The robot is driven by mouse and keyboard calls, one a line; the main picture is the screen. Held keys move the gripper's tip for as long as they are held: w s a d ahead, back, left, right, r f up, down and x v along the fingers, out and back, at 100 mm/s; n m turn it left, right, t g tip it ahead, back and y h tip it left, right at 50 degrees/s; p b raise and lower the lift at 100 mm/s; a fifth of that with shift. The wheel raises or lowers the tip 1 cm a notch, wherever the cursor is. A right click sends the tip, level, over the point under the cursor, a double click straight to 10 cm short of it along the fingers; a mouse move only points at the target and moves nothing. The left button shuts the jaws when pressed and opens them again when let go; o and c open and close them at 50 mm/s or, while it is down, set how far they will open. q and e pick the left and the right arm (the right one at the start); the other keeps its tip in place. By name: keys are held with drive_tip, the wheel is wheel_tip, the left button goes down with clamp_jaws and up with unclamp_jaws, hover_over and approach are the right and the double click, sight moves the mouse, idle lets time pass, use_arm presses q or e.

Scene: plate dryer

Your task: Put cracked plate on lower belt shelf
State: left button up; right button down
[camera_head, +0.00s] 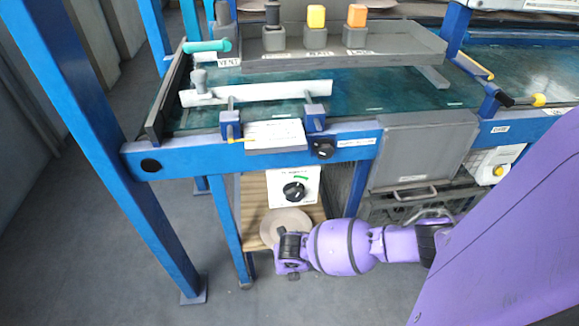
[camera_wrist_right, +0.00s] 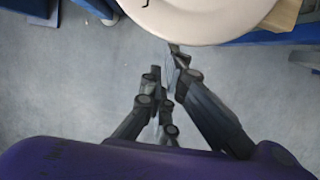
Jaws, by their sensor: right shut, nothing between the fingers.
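A pale round plate (camera_head: 284,222) lies on a low wooden shelf (camera_head: 253,198) under the blue-framed belt table, near the shelf's front end. In the right wrist view the plate (camera_wrist_right: 205,20) fills the top, with a short dark crack mark near its upper edge. My right gripper (camera_head: 290,262) is at the plate's near edge in the head view, partly hiding it. In the right wrist view the gripper (camera_wrist_right: 171,60) is shut and empty, its fingers pointing toward the plate's rim. Whether they touch the rim I cannot tell. My left gripper is out of view.
A white box with a black knob (camera_head: 293,188) hangs above the shelf. A blue table leg (camera_head: 224,228) stands left of it, and a grey hatch (camera_head: 423,152) with a wire basket is to the right. The grey floor (camera_head: 90,255) in front is clear.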

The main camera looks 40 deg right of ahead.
drive_tip(key=w+d, duration=0.1)
drive_tip(key=w+d+b, duration=0.1)
drive_tip(key=w, duration=0.1)
drive_tip(key=w+d, duration=0.1)
drive_tip(key=w, duration=0.1)
drive_tip(key=shift+f+b, duration=0.1)
drive_tip(key=shift+b, duration=0.3)
drive_tip(key=shift+w+d, duration=0.2)
drive_tip(key=shift+w, duration=0.05)
